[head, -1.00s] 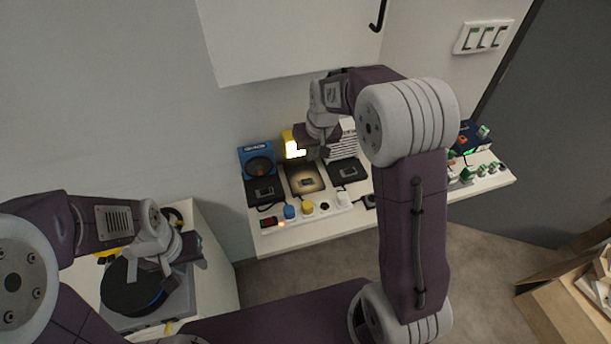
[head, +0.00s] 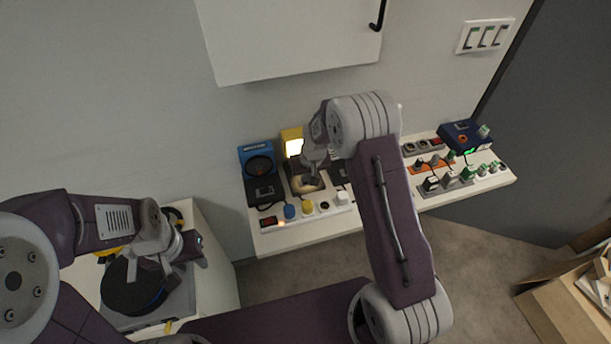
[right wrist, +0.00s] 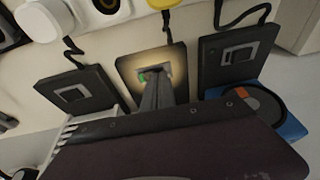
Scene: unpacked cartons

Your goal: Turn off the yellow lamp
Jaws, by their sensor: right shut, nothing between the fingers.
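The yellow lamp (head: 293,142) stands at the back of the white shelf and its panel glows. A dark switch pad (head: 304,190) lies in front of it, partly covered by my right gripper. The same pad (right wrist: 128,67) shows in the right wrist view with a grey rocker switch, a green spot and warm light around it. My right gripper (right wrist: 158,80) is shut and empty, its fingertips over the rocker; I cannot tell if they touch. It also shows in the head view (head: 313,183). My left gripper (head: 150,266) is over a black round object at lower left; its jaw opening is unclear.
A blue device (head: 257,160) and another switch pad (head: 264,190) are left of the lamp. A power strip (head: 268,226) with several plugs runs along the shelf front. More plugs and a dark blue box (head: 463,135) stand at right.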

